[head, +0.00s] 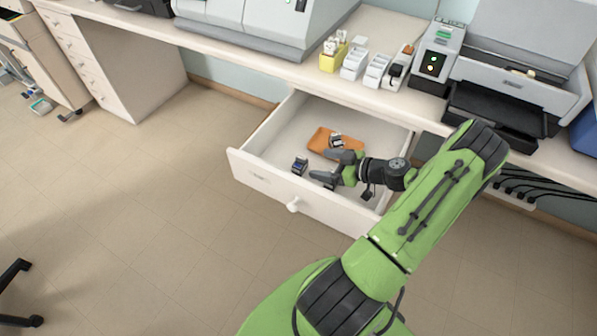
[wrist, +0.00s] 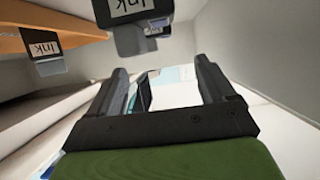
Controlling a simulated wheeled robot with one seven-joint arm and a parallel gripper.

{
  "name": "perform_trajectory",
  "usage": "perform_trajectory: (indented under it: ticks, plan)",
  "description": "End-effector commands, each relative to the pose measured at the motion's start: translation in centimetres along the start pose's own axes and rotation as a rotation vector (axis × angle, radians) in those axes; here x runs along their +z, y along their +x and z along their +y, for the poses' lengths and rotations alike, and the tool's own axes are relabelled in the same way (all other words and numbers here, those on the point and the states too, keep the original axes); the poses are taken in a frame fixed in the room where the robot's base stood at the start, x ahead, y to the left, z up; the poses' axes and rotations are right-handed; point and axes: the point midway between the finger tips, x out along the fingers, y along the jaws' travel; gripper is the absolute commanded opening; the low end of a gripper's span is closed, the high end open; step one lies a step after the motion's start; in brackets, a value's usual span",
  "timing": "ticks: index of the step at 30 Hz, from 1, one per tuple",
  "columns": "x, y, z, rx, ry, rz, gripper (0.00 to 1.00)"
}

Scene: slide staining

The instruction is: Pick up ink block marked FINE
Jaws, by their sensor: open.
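A dark ink block with a bluish top (head: 300,166) sits on the drawer floor. At least one more dark and white block (head: 336,140) is on an orange tray or mat (head: 320,138). In the wrist view, one block labelled "Ink" (wrist: 44,50) is beside the orange edge (wrist: 50,22). Another labelled block (wrist: 132,12) is at the top centre, with a dark block (wrist: 158,26) beside it. The word FINE cannot be read on any of them. My gripper (head: 330,168) is open and empty inside the drawer, right of the lone block; its fingers show in the wrist view (wrist: 158,76).
The white drawer (head: 262,179) is pulled out, with walls around my gripper and a knob (head: 293,205) on its front. The counter (head: 310,72) above holds a yellow box (head: 333,58), white boxes (head: 354,64) and a printer (head: 515,80). The floor in front is clear.

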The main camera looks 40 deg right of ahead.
Motion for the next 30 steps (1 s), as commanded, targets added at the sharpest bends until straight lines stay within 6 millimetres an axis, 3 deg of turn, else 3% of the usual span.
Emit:
perform_trajectory:
  ticks: [10, 16, 23, 30]
  plan:
    - [0.3, 3.5, 0.1, -0.002, -0.001, 0.002, 0.83]
    - [0.3, 7.2, 0.3, -0.004, -0.001, 0.002, 0.83]
    - [0.2, 7.6, 0.4, 0.001, 0.000, 0.000, 0.83]
    - [0.2, 7.6, 0.4, 0.000, 0.000, 0.000, 0.46]
